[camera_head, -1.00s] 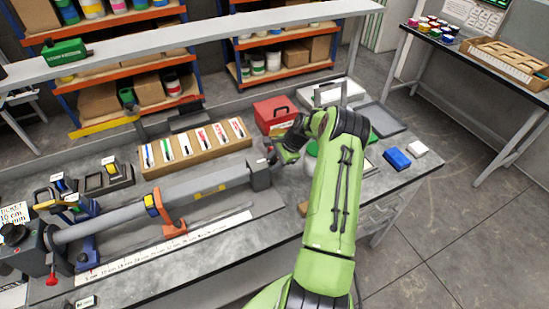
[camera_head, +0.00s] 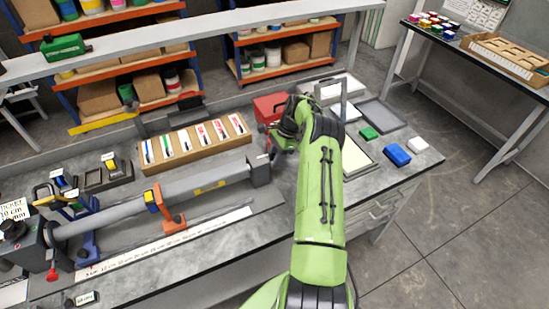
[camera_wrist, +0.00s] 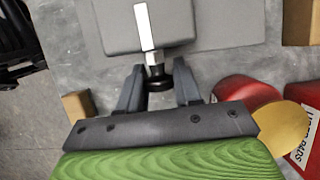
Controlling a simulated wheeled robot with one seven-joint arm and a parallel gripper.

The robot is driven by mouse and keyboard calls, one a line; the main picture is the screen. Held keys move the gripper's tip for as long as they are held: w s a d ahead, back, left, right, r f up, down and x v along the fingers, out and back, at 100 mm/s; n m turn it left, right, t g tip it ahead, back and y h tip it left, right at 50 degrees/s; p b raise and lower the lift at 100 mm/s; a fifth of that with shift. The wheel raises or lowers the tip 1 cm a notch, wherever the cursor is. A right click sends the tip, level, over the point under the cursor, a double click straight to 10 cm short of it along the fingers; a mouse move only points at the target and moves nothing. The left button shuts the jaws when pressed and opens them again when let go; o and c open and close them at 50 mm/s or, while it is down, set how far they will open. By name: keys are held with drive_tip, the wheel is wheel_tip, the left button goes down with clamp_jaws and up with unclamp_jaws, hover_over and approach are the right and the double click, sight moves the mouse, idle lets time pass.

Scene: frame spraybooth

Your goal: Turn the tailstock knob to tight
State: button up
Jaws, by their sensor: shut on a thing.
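The tailstock is a grey block (camera_head: 259,171) at the right end of a long grey tube on the bench. In the wrist view its grey body (camera_wrist: 140,28) fills the top middle. The tailstock knob shows there as a black round part (camera_wrist: 157,76) with a pale bar (camera_wrist: 145,27) reaching up over the body. My gripper (camera_wrist: 158,88) has its two dark fingers on either side of the black part and is shut on it. In the head view my gripper (camera_head: 273,150) is beside the tailstock, and my wrist partly hides the knob.
A red box (camera_head: 270,107) stands behind my wrist. A wooden rack (camera_head: 195,147) of labelled items lies behind the tube (camera_head: 190,190). An orange-handled support (camera_head: 170,213) stands by the tube.

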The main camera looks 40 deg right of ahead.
drive_tip(key=o, duration=1)
drive_tip(key=p+v, duration=0.6)
drive_tip(key=v, duration=1)
drive_tip(key=shift+a+f, duration=0.1)
drive_tip(key=shift+a, duration=0.05)
